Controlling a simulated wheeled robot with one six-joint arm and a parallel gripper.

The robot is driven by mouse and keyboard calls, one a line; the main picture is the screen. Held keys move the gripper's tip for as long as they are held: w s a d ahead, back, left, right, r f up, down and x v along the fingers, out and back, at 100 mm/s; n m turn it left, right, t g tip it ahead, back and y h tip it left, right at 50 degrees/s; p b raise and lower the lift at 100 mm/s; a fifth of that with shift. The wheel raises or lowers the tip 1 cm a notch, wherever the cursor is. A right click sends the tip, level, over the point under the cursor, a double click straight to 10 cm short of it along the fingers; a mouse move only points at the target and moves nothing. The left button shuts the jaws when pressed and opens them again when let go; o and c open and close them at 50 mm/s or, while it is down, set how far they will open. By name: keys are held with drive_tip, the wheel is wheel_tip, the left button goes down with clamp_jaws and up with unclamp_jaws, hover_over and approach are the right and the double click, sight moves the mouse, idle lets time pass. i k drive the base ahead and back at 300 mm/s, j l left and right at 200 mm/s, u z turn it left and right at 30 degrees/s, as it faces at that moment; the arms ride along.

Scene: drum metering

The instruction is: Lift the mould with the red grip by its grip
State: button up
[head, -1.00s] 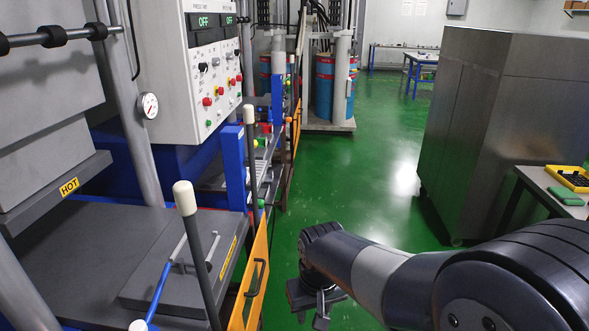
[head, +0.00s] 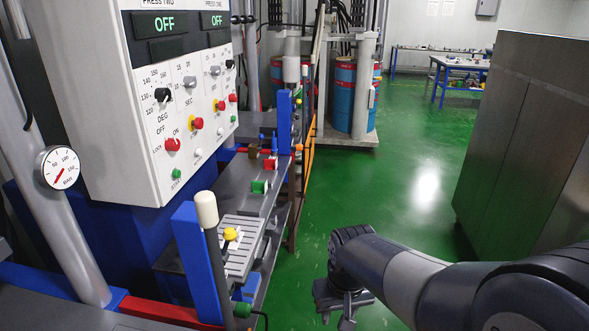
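A small red piece (head: 270,163) shows on the dark shelf along the press line, left of centre. It may be the red grip, but I cannot make out a mould under it. A green grip (head: 260,187) is just nearer, and a yellow knob (head: 230,234) stands on a grey ribbed plate (head: 238,260) nearer still. My gripper (head: 345,312) hangs over the green floor at lower centre, to the right of the shelf and well apart from these things. It looks empty; its finger opening is not clear.
The press control cabinet (head: 175,90), reading OFF, and a blue post (head: 196,255) with a white-tipped lever (head: 207,210) stand on the left. A large grey cabinet (head: 520,130) stands on the right. The green floor (head: 400,180) between is clear. Blue drums (head: 345,95) stand ahead.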

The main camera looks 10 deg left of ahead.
sight(270, 172)
drive_tip(key=i+l, duration=0.1)
drive_tip(key=i, duration=1.55)
drive_tip(key=i+l+u, duration=0.1)
drive_tip(key=i+u, duration=0.4)
drive_tip(key=i+l+u, duration=0.25)
drive_tip(key=i+u, duration=0.2)
drive_tip(key=i+l+u, duration=0.8)
drive_tip(key=l+u, duration=0.15)
drive_tip(key=i+l+u, duration=0.2)
drive_tip(key=l+u, duration=0.3)
drive_tip(key=l, duration=0.2)
